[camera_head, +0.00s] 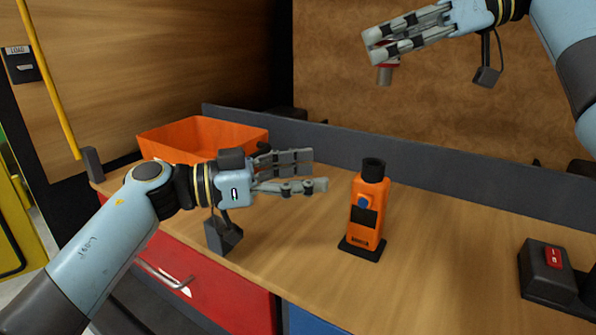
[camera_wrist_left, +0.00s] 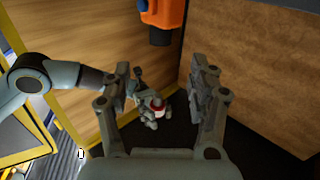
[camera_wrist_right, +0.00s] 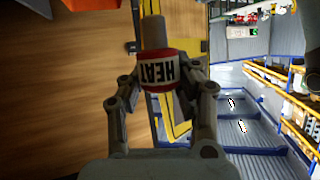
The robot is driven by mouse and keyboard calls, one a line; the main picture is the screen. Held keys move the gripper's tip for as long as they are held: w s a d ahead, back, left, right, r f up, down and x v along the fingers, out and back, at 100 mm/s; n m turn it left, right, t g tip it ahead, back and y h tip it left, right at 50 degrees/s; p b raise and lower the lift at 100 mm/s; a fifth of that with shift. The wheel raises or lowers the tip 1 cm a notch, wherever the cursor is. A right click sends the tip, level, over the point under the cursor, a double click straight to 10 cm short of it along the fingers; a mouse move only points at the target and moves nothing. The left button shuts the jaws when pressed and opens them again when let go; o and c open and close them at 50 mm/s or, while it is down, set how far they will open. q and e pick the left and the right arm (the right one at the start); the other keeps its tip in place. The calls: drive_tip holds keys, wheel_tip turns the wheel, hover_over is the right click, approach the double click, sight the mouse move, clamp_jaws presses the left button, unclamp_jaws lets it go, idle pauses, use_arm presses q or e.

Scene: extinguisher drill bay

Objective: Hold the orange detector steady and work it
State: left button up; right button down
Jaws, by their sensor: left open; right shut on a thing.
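The orange detector (camera_head: 368,205) stands upright on a black base on the wooden bench, with a black top, a blue button and a dark screen on its front. Part of it shows at the top of the left wrist view (camera_wrist_left: 168,14). My left gripper (camera_head: 319,172) is open and empty, just left of the detector with its fingers pointing towards it, apart from it. My right gripper (camera_head: 369,47) is shut on a red and grey heat canister (camera_wrist_right: 158,72) marked "HEAT", held high above and behind the detector. The canister's grey end (camera_head: 385,75) hangs below the fingers.
An orange bin (camera_head: 205,132) sits at the back left of the bench (camera_head: 300,262). A black box with a red switch (camera_head: 548,270) is at the right. A low grey rail (camera_head: 440,168) runs along the back. The bench between detector and switch box is clear.

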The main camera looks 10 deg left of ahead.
sight(364, 166)
use_arm(q)
drive_tip(key=x, duration=1.1)
drive_tip(key=shift+w+d, duration=0.1)
drive_tip(key=shift+d, duration=0.05)
clamp_jaws()
use_arm(e)
drive_tip(key=shift+f, duration=5.6)
